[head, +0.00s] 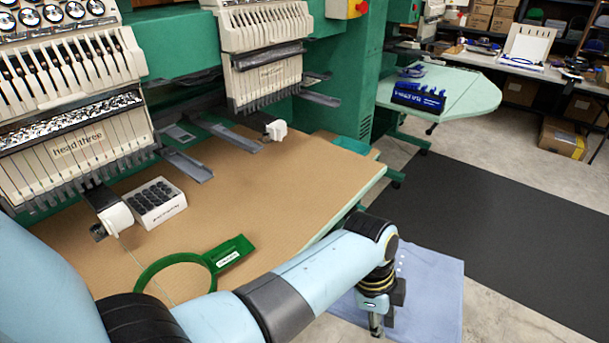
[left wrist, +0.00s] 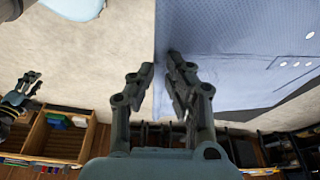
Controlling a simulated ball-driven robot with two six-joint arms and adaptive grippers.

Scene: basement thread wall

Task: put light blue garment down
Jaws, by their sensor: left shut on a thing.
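The light blue garment (head: 432,288) hangs spread out at the lower right of the head view, beyond the front edge of the table. My left gripper (head: 380,322) points down at its left part, partly hidden by my own wrist. In the left wrist view the garment (left wrist: 235,60) fills the upper right, with small white marks like buttons. There my left gripper (left wrist: 163,75) is shut on the garment's edge. My right gripper (left wrist: 32,84) shows small at the left of the left wrist view; its finger gap is unclear.
An embroidery machine (head: 75,150) stands over the tan table (head: 290,190). A green hoop (head: 150,270) and a white box of dark spools (head: 155,203) lie on it. A pale green table (head: 465,90) bears a blue rack (head: 418,97). A dark mat (head: 480,210) lies clear on the floor.

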